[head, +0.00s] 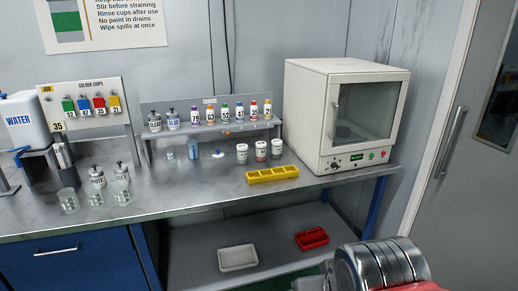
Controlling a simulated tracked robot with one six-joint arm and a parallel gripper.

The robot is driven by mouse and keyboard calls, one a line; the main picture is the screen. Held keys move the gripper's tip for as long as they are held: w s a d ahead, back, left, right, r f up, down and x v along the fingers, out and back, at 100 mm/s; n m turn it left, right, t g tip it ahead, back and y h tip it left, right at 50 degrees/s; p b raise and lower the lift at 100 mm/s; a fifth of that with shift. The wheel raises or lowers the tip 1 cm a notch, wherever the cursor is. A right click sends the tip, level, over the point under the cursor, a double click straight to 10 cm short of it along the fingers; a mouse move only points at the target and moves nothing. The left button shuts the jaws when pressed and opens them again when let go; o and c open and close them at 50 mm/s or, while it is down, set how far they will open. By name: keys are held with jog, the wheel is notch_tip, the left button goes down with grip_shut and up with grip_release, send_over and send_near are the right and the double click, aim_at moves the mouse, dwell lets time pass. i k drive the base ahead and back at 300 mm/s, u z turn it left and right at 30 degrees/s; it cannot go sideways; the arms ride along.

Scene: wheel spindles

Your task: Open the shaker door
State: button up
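The shaker appears to be the cream box-shaped machine (305,95) on the right end of the bench. Its glass-windowed door (404,112) faces right and front and looks closed. A vertical handle (335,118) sits on the door's left edge. My gripper is not in the picture. Only a silver and red part of my arm shows at the bottom right, low in front of the bench.
A yellow divided tray (272,175) lies on the bench left of the machine. White cups (261,150) and a bottle rack (212,126) stand behind it. A grey room door (460,150) is at the right. The lower shelf holds a white tray (238,258) and a red caddy (312,238).

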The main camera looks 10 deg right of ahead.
aim_at(331, 110)
jog(key=i, duration=1)
jog(key=u, duration=2.3)
jog(key=k, duration=0.65)
jog(key=z, duration=0.15)
